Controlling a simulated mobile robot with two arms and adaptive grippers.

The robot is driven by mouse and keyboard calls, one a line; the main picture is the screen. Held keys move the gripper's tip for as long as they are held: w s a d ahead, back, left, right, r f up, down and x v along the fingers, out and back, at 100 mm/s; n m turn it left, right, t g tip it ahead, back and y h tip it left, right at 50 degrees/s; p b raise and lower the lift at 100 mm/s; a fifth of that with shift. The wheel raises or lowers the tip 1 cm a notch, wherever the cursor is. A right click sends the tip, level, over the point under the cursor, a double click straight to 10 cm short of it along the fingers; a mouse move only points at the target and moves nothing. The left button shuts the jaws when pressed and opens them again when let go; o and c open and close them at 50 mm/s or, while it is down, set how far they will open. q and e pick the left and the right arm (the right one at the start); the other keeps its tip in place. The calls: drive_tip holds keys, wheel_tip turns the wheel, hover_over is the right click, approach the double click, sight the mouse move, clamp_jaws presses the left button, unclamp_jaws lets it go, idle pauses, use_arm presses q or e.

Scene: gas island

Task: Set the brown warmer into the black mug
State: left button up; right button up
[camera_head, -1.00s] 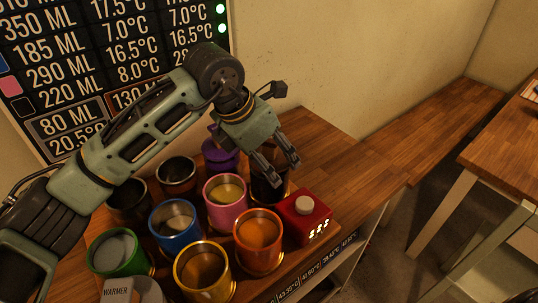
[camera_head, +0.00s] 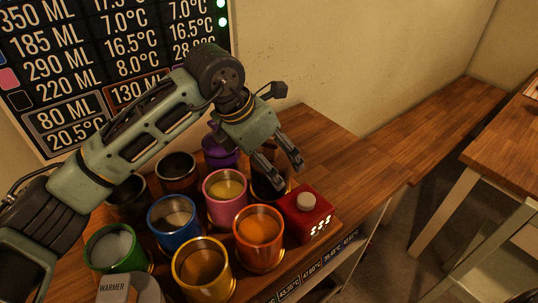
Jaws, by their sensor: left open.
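My left gripper (camera_head: 280,172) is open, pointing down over a dark mug (camera_head: 262,190) beside the red box. The gripper partly hides this mug, and I cannot tell whether it is black or dark brown. Another very dark mug (camera_head: 127,196) stands at the back left, partly behind my arm. A dark mug with a brownish rim (camera_head: 178,173) stands to its right. I cannot make out a brown warmer, nor anything between the fingers. A grey piece marked WARMER (camera_head: 115,287) shows at the bottom edge. My right gripper is out of view.
Green (camera_head: 117,247), blue (camera_head: 174,224), yellow (camera_head: 204,268), orange (camera_head: 259,240), pink (camera_head: 226,197) and purple (camera_head: 218,150) mugs crowd the wooden table. A red box with a round knob (camera_head: 306,213) stands right of them. The wooden counter (camera_head: 415,150) is bare.

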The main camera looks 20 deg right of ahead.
use_arm(q)
drive_tip(key=v, duration=1.2)
idle(2.0)
